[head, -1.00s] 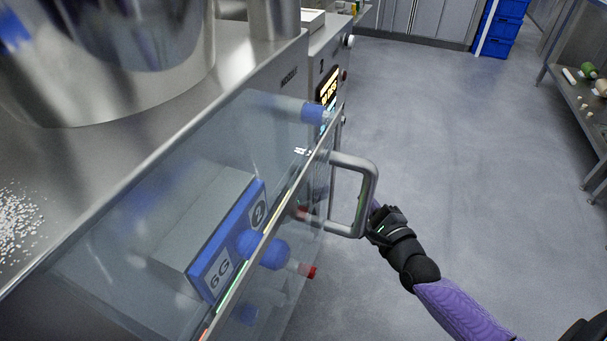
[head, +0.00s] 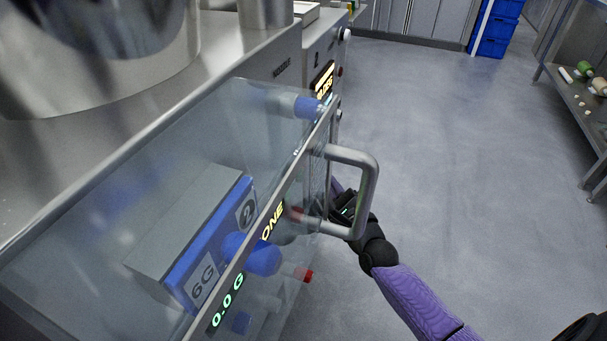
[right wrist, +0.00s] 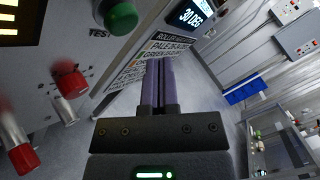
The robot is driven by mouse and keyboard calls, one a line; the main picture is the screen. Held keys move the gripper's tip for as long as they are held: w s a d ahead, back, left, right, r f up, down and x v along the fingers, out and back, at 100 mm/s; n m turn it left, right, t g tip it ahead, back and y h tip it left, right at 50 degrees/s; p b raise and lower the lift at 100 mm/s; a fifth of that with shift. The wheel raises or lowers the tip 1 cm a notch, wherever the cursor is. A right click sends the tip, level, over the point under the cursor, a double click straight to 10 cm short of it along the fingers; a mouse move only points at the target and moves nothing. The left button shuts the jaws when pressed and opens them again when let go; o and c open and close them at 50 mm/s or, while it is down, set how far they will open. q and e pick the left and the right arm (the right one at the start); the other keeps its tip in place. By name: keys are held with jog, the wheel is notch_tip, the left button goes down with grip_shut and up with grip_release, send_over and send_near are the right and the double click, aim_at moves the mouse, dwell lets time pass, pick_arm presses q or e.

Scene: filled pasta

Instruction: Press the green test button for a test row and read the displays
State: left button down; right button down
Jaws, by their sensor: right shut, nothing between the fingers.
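The green test button (right wrist: 121,17) shows in the right wrist view on the machine's panel, beside the partly visible word "TEST". My right gripper (right wrist: 160,65) is shut and empty, its fingers below and right of the button, apart from it in the picture. In the head view my right gripper (head: 343,205) is behind the metal handle, its fingertips partly hidden by the clear guard. A display (head: 228,302) reads "0.0 G" in green. Another display (head: 272,222) shows "ONE" in yellow, perhaps cut off. A display (right wrist: 190,14) reads "30 DEG". My left gripper is out of view.
The clear guard (head: 215,145) with its metal handle (head: 368,185) stands in front of the machine. Red-capped knobs (right wrist: 68,80) stick out of the panel near the button. A printed colour list (right wrist: 150,55) lies behind my fingers.

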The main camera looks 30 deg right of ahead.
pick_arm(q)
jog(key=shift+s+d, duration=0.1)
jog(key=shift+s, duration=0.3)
pick_arm(e)
jog(key=shift+w+a, duration=0.85)
jog(key=shift+w, duration=0.2)
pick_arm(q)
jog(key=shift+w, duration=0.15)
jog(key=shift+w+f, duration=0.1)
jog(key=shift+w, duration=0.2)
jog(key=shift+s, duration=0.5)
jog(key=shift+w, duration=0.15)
